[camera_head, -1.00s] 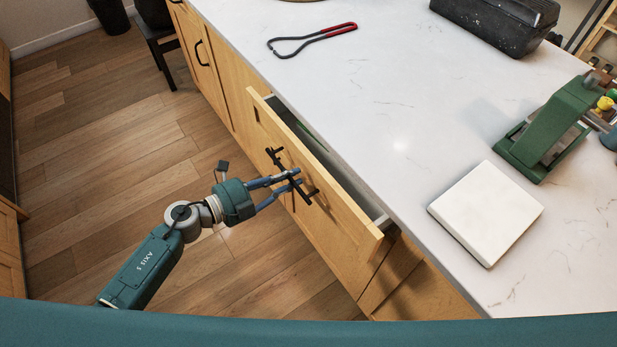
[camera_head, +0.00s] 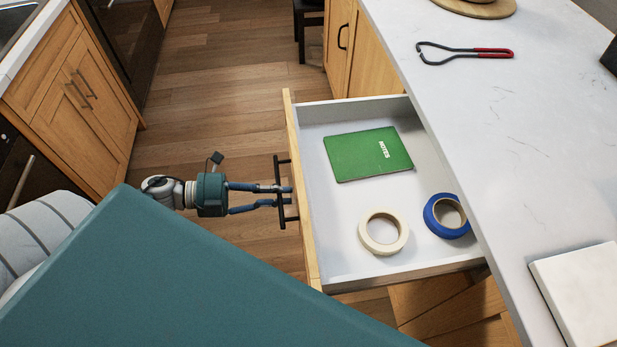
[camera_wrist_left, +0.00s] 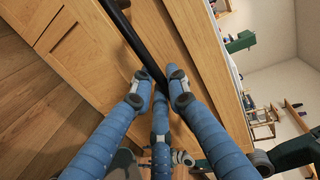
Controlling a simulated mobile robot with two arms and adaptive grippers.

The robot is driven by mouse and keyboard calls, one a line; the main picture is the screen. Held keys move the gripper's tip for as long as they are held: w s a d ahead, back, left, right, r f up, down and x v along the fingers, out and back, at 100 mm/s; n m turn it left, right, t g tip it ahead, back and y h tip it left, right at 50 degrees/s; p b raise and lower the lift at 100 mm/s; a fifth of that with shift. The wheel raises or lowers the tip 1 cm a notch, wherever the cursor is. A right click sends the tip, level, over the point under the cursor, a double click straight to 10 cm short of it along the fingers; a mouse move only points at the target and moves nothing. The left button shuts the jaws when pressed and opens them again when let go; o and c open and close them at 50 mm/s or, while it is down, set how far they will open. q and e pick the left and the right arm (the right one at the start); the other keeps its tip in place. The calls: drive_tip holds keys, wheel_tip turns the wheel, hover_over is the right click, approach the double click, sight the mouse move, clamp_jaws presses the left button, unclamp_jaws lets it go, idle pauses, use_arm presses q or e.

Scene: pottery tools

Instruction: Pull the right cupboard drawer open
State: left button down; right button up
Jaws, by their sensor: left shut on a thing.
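The drawer (camera_head: 303,200) stands wide open from the cupboard under the white counter. Its wooden front faces left in the head view, and its black bar handle (camera_head: 281,170) is on that front. My left gripper (camera_head: 288,196) is shut on the handle, with its blue fingers around the bar. In the left wrist view the fingers (camera_wrist_left: 164,82) close at the black handle (camera_wrist_left: 142,47), close to the wooden drawer front. Inside the drawer lie a green notebook (camera_head: 368,155), a cream tape roll (camera_head: 383,232) and a blue tape roll (camera_head: 446,216). My right gripper is not in view.
On the counter (camera_head: 480,130) lie a red-handled wire tool (camera_head: 465,53), a white slab (camera_head: 582,290) at the right edge and a round wooden board (camera_head: 478,8) at the back. Another cupboard (camera_head: 70,90) stands across the wooden floor at left. The floor between is clear.

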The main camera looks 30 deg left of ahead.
use_arm(q)
drive_tip(key=f+v, duration=0.1)
drive_tip(key=v, duration=0.7)
drive_tip(key=shift+a, duration=0.15)
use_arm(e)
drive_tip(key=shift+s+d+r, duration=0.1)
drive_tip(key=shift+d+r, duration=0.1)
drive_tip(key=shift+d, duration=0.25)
use_arm(q)
drive_tip(key=shift+f, duration=0.15)
drive_tip(key=c, duration=1.7)
unclamp_jaws()
drive_tip(key=shift+c, duration=0.2)
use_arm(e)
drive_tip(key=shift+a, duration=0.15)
use_arm(q)
drive_tip(key=shift+s+f, duration=0.1)
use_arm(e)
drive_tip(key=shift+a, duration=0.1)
use_arm(q)
drive_tip(key=v, duration=1.2)
